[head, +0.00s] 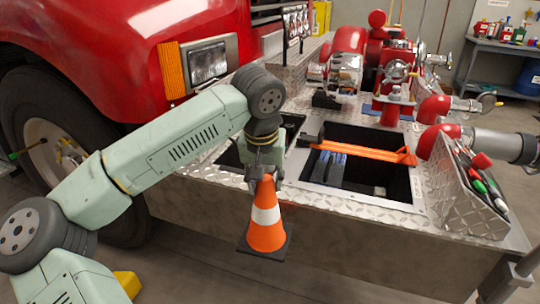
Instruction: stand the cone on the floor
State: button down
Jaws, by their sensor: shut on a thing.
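An orange cone (267,230) with a white band and a dark square base hangs upright in the head view, in front of the truck's metal bumper (330,240). My gripper (264,178) is above it, shut on the cone's tip. The cone's base is in the air, apart from the floor (190,270), which shows at the lower left below the bumper. The fingertips partly hide the cone's top.
Red pump fittings (395,75) stand behind. A truck wheel (60,150) is at left, and a yellow object (128,283) lies on the floor near my arm.

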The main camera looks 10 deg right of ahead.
jog(key=w+a+f, duration=0.1)
jog(key=a+f, duration=0.1)
jog(key=f, duration=1.5)
jog(key=w+a+f, duration=0.1)
jog(key=a+f, duration=0.2)
jog(key=f, duration=1.5)
jog(key=shift+n, duration=0.4)
jog(key=shift+s+a, duration=0.1)
